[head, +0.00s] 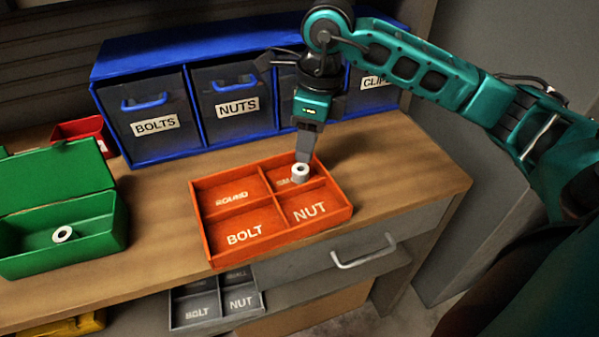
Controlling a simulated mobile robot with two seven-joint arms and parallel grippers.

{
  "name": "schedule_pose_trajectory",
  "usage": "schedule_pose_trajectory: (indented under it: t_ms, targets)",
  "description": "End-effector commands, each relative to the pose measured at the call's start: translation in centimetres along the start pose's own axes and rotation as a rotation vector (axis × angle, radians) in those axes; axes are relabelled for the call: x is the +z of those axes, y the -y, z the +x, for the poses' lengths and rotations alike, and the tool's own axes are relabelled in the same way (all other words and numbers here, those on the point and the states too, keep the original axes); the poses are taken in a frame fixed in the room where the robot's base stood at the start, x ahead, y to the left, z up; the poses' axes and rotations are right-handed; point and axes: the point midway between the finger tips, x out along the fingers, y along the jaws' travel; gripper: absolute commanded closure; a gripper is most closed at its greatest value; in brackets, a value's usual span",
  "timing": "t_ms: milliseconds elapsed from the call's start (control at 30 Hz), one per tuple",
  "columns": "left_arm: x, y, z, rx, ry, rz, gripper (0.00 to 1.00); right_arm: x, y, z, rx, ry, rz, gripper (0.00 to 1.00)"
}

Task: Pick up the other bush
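One white ring-shaped bush (62,234) lies in the open green box (115,225) at the left. Another white bush (300,171) is at the back right compartment of the orange tray (270,250), over a partly covered label starting "SM". My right gripper (306,152) points down at this bush, its fingertips at or just behind the bush's top. The fingers show nearly edge-on, so I cannot tell whether they grip it. The tray's other compartments, with ROUND, BOLT and NUT readable, are empty. My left gripper is not in view.
A blue bin unit (190,70) with labelled drawers stands behind the tray, close to my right arm. A red container (80,130) is behind the green box. A grey tray (215,303) sits below the wooden bench (410,180). Bench right of the orange tray is clear.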

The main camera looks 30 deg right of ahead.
Motion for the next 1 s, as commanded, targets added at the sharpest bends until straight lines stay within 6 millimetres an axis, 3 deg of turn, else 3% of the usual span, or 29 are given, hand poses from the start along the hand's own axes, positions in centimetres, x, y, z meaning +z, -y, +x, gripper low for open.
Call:
schedule_pose_trajectory:
  t_ms: [167, 500, 767, 1000]
  targets:
    - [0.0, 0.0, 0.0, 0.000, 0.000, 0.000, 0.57, 0.0, -0.1, 1.3, 0.002, 0.000, -0.001, 0.60]
    - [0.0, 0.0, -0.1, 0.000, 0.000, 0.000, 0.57, 0.3, -0.2, 5.7, 0.002, 0.000, 0.000, 0.60]
    - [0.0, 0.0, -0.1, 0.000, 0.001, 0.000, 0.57, 0.3, -0.2, 6.0, 0.001, 0.002, -0.001, 0.60]
    - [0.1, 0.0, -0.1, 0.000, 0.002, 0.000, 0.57, 0.3, -0.2, 6.0, 0.001, 0.002, -0.001, 0.82]
